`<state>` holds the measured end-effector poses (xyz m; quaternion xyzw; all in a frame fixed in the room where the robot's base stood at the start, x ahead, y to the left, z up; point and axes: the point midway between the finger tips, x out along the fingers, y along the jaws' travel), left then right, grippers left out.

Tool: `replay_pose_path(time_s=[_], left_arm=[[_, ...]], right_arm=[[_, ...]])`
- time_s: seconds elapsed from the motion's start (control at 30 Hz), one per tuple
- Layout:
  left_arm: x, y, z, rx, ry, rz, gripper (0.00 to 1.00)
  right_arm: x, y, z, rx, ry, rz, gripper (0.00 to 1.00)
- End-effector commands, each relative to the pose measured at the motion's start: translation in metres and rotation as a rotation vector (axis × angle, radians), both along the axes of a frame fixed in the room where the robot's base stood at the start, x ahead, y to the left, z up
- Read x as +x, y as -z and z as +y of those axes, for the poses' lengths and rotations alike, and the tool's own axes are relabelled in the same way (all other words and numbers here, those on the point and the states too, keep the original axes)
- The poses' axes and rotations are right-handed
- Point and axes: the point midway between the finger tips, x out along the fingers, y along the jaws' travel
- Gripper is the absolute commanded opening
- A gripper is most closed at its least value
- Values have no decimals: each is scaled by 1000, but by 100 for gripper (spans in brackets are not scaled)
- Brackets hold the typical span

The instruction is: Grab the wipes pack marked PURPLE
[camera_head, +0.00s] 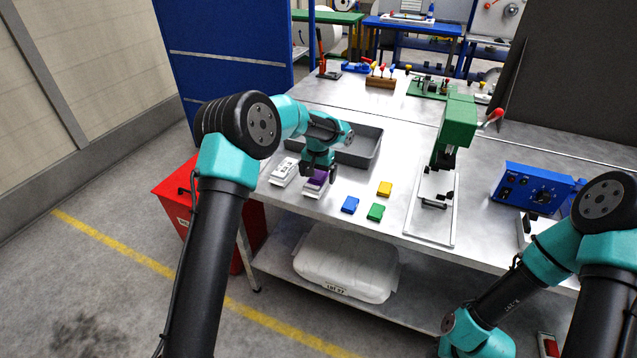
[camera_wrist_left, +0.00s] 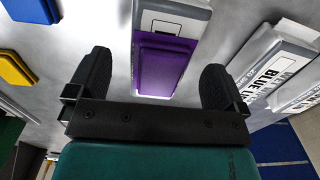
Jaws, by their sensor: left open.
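A pack with a purple top (camera_head: 316,178) and a pale body lies near the left front edge of the metal bench. In the left wrist view its purple part (camera_wrist_left: 163,62) faces me, with a grey-white labelled part beyond it; I cannot read a word PURPLE. My left gripper (camera_head: 318,173) is just above this pack, open and empty. In the left wrist view the left gripper's fingers (camera_wrist_left: 157,82) are on either side of the purple part, with gaps. My right gripper is out of view; only my right arm shows.
White packs (camera_head: 284,171) lie just left of the purple one; one (camera_wrist_left: 268,68) reads BLUE. A grey tray (camera_head: 365,146) is behind. Blue (camera_head: 350,204), green (camera_head: 376,211) and yellow (camera_head: 384,188) blocks lie to the right.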

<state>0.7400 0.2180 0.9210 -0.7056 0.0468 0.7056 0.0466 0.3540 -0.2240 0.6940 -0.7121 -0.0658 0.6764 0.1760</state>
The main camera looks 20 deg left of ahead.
Motion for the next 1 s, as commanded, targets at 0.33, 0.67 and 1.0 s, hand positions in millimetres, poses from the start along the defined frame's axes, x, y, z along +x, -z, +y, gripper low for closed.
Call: replay_pose_path(time_s=[0.33, 0.67, 1.0], left_arm=[[1, 33, 0, 0, 0, 0, 98], [1, 33, 0, 0, 0, 0, 98], [1, 33, 0, 0, 0, 0, 75]], right_arm=[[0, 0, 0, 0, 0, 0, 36], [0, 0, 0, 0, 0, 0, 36], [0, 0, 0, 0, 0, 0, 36]])
